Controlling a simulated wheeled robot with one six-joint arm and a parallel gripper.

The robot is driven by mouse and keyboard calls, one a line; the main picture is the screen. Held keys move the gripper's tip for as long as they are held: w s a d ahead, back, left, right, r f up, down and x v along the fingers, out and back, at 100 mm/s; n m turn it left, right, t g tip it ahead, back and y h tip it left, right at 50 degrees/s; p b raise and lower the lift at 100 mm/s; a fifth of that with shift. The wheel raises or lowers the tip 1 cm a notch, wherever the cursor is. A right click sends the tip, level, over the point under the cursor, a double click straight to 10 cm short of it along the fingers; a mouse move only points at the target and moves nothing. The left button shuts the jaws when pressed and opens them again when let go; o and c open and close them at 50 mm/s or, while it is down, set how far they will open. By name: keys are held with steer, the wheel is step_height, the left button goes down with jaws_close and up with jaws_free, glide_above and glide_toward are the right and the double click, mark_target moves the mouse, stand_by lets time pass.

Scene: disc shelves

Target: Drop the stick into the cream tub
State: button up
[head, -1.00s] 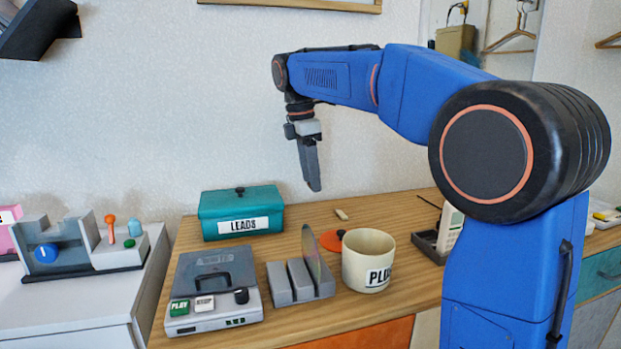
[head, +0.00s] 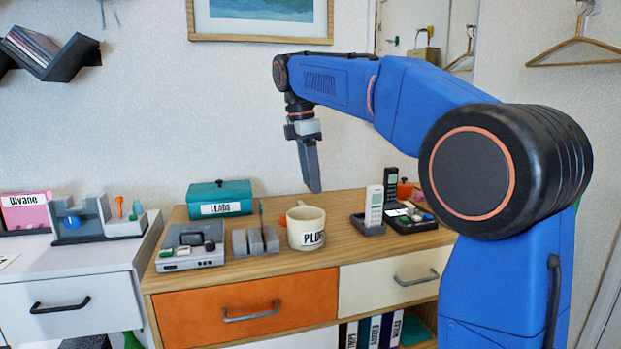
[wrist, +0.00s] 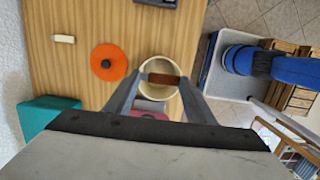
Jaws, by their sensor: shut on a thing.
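The cream tub (head: 306,238), with dark lettering on its side and a handle, stands on the wooden top of the cabinet. In the wrist view its round rim (wrist: 146,92) shows from above, between and beyond my fingers. My gripper (head: 315,190) points down above the tub in the head view. In the wrist view my gripper (wrist: 160,82) is shut on a short brown piece, which looks like the stick (wrist: 164,79). The stick appears over the tub's opening; its height above the rim is hard to tell. I cannot make out the stick in the head view.
A teal LEADS box (head: 219,200), a grey player (head: 190,248) and a slotted grey rack (head: 256,241) stand left of the tub. A phone in a dark holder (head: 368,222) stands to its right. An orange disc (wrist: 108,62) lies beside the tub.

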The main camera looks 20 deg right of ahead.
mark_target(309, 187)
steer(key=shift+f, duration=2.8)
steer(key=o, duration=1.1)
